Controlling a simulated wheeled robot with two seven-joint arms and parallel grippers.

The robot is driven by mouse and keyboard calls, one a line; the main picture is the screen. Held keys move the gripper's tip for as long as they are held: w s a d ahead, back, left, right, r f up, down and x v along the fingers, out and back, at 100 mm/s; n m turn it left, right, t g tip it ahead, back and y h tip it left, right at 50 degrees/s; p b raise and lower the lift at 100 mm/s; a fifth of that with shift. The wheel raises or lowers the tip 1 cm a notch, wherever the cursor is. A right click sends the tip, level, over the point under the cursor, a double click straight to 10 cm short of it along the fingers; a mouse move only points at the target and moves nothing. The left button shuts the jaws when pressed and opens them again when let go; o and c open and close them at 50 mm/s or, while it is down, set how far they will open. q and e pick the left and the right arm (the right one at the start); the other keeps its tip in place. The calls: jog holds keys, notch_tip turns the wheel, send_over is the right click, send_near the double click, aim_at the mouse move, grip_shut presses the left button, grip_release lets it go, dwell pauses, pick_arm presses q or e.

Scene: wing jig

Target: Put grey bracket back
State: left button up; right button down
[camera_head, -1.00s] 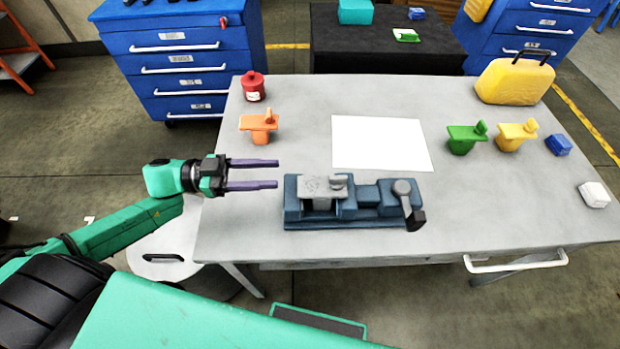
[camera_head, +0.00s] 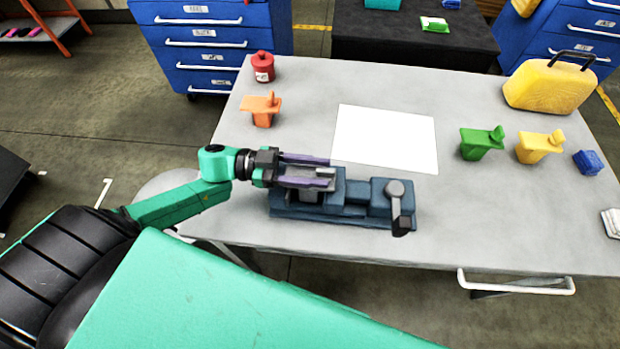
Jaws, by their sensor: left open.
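The grey bracket (camera_head: 324,173) sits at the left end of the blue vise (camera_head: 357,197) on the table. My left gripper (camera_head: 328,172) is open, with its two purple fingers at the bracket, one on the far side and one on the near side. The fingers and wrist hide part of the bracket, and I cannot tell whether they touch it. My right gripper is not in view.
A white sheet (camera_head: 385,138) lies behind the vise. An orange bracket (camera_head: 262,108) and a red container (camera_head: 262,67) stand at the back left. Green (camera_head: 480,143) and yellow (camera_head: 540,146) brackets, a blue block (camera_head: 588,162) and a yellow case (camera_head: 550,87) stand at the right.

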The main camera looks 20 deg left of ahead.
pick_arm(q)
jog(key=shift+w+d, duration=0.1)
jog(key=shift+d, duration=0.2)
jog(key=shift+c, duration=0.3)
grip_shut()
dwell(0.9)
